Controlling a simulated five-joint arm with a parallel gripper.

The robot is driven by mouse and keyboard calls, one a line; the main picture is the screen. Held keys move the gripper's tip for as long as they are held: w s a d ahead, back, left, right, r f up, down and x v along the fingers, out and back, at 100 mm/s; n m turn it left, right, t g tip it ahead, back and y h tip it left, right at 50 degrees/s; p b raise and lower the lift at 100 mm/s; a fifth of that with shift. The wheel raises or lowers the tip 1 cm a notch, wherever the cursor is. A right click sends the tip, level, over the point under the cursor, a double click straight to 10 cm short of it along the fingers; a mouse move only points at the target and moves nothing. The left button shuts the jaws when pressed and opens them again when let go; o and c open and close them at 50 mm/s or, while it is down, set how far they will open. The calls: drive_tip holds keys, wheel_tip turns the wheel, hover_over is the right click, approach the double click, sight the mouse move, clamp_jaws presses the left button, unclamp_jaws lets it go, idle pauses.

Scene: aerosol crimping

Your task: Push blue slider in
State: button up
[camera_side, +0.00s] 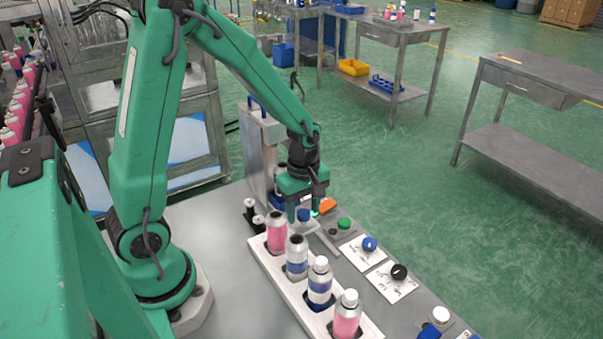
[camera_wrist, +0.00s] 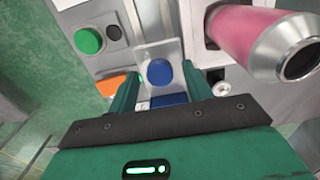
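The blue slider shows in the wrist view as a round blue knob (camera_wrist: 159,72) on a pale metal bracket (camera_wrist: 165,52). Another blue part lies just behind it, closer to my gripper. My gripper (camera_wrist: 158,70) has its two green fingers apart, one on each side of the knob, with a gap showing at both sides. In the side view the blue knob (camera_side: 303,215) is under my gripper (camera_side: 304,208), near the press's base. I cannot tell whether a finger touches it. How far in the slider sits is not clear.
A white rack (camera_side: 267,268) holds several pink and blue bottles close beside my gripper; one pink bottle (camera_wrist: 262,38) is near in the wrist view.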

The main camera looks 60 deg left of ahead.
clamp_jaws()
drive_tip(key=shift+a, duration=2.15)
drive_tip(key=shift+o, duration=0.2)
unclamp_jaws()
drive_tip(key=shift+d+r, duration=0.1)
wheel_tip(320, 180, up, 8)
